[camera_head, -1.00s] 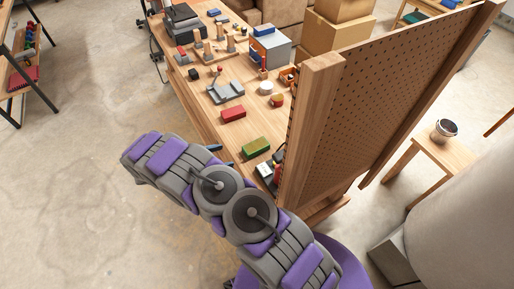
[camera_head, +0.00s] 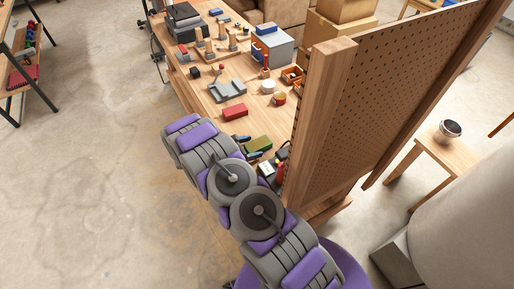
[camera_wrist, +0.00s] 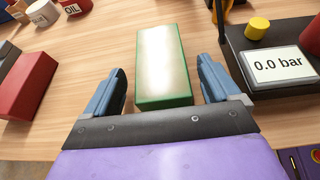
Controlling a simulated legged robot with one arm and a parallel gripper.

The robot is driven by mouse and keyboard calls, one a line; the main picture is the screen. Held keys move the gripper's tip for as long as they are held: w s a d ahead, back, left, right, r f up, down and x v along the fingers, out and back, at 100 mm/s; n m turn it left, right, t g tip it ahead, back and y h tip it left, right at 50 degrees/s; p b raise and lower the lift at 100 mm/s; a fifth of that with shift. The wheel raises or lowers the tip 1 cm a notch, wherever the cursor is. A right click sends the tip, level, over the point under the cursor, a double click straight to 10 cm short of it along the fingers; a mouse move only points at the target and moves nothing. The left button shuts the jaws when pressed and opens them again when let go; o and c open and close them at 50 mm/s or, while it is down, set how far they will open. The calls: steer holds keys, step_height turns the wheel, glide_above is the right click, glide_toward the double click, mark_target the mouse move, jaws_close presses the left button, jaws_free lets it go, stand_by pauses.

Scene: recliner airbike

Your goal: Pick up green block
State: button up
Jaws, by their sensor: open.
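The green block (camera_wrist: 162,68) lies flat on the wooden workbench, its top washed pale by glare in the wrist view. In the head view the block (camera_head: 258,144) shows partly behind my arm, near the pegboard. My gripper (camera_wrist: 160,80) is open, with blue fingers on either side of the block's near end. The fingers stand apart from the block, with bench visible between. The block's far part extends beyond the fingertips.
A device reading "0.0 bar" (camera_wrist: 278,66) stands close to the right of my gripper. A red block (camera_wrist: 24,84) lies to the left, with a white can (camera_wrist: 42,12) beyond it. The tall pegboard (camera_head: 390,100) borders the bench on the right.

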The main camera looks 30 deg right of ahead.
steer(key=shift+d+f, duration=0.15)
steer(key=shift+d, duration=0.45)
steer(key=shift+c, duration=0.2)
steer(key=shift+a, duration=0.2)
steer(key=c, duration=0.8)
steer(key=shift+d, duration=0.1)
steer(key=shift+c, duration=1.4)
